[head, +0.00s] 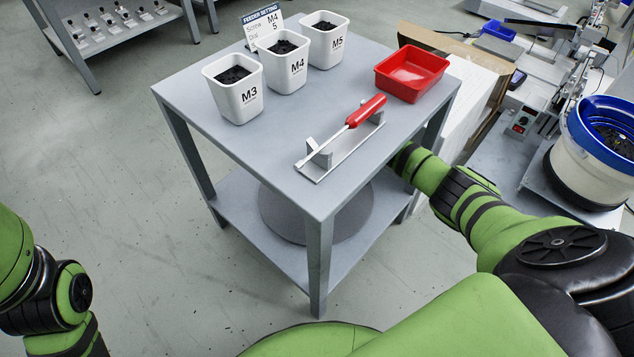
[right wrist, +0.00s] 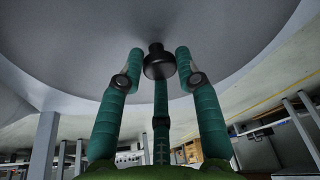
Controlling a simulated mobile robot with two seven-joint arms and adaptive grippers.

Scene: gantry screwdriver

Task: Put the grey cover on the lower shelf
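The grey cover (head: 350,222) is a wide round disc between the tabletop and the lower shelf (head: 252,215) of the grey table; the tabletop hides its far part. I cannot tell whether it rests on the shelf or is slightly above it. In the right wrist view the cover (right wrist: 90,50) fills the top, with a black knob (right wrist: 158,64) at its middle. The tabletop hides this gripper in the head view. My left gripper is out of view.
The tabletop (head: 290,130) holds white bins M3 (head: 238,103), M4 (head: 284,77) and M5 (head: 326,52), a red tray (head: 411,78) and a red-handled screwdriver (head: 366,112) on a holder. Table legs stand near my right arm. Open floor (head: 100,190) lies at left.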

